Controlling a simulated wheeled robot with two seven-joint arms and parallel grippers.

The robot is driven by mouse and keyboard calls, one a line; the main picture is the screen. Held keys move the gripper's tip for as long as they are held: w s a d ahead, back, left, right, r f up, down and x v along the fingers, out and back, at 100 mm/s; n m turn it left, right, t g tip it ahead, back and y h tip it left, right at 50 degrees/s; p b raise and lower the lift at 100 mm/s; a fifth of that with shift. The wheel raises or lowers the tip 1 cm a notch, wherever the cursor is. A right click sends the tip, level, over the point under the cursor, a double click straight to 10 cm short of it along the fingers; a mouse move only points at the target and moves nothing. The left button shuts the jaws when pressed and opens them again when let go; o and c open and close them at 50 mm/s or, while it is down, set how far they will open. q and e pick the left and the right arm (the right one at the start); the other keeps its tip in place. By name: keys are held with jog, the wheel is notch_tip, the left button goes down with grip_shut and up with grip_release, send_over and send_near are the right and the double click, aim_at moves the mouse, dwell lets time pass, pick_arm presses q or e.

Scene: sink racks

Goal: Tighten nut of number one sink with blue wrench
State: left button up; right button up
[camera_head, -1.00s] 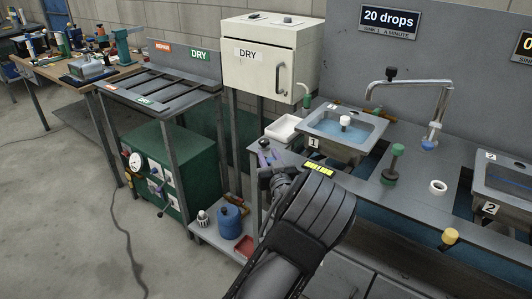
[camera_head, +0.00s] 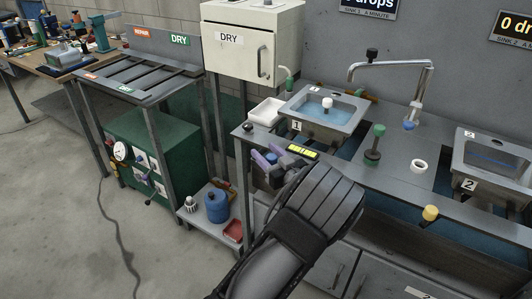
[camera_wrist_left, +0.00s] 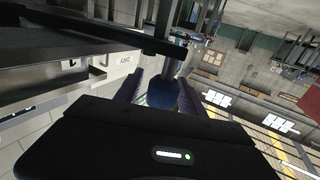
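My left gripper (camera_head: 266,159) is by the front left corner of the sink bench, left of sink one (camera_head: 322,113). Its two purple fingers stand apart, and no held item shows between them in the head view. In the left wrist view the fingers (camera_wrist_left: 160,92) are also apart. A blue rounded thing (camera_wrist_left: 163,93) shows between them; I cannot tell whether it is near or behind. Sink one has a white knob (camera_head: 327,103) in its blue water and a "1" label. I cannot make out its nut or a blue wrench. My right gripper is not in view.
A white tray (camera_head: 266,111) stands left of sink one. A green-topped fitting (camera_head: 376,143) and a white ring (camera_head: 418,166) are on the bench. Sink two (camera_head: 490,165) is at right. A blue canister (camera_head: 217,208) and red tray (camera_head: 233,231) are on the low shelf.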

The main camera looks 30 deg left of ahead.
aim_at(275, 162)
pick_arm(q)
jog(key=shift+o, duration=0.3)
jog(key=b+v, duration=0.1)
jog(key=v, duration=0.6)
jog(key=shift+s+d, duration=0.15)
jog(key=shift+d, duration=0.2)
